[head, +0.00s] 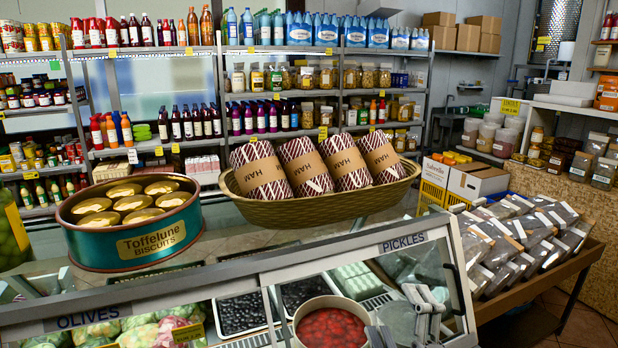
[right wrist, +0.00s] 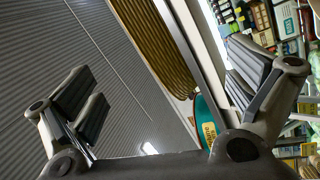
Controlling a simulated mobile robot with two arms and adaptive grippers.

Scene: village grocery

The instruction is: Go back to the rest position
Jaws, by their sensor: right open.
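My right gripper (head: 424,298) is low in the head view, right of centre, in front of the slanted glass of the deli counter (head: 250,268). It is open and empty. In the right wrist view its two fingers stand wide apart, with nothing between the pads (right wrist: 165,92). My left gripper is not in view.
A woven basket (head: 320,212) with several ham rolls and a teal biscuit tin (head: 135,245) stand on the counter top. A red-filled bowl (head: 331,325) shows low in front. A stand of wrapped packs (head: 520,240) is at right; stocked shelves line the back.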

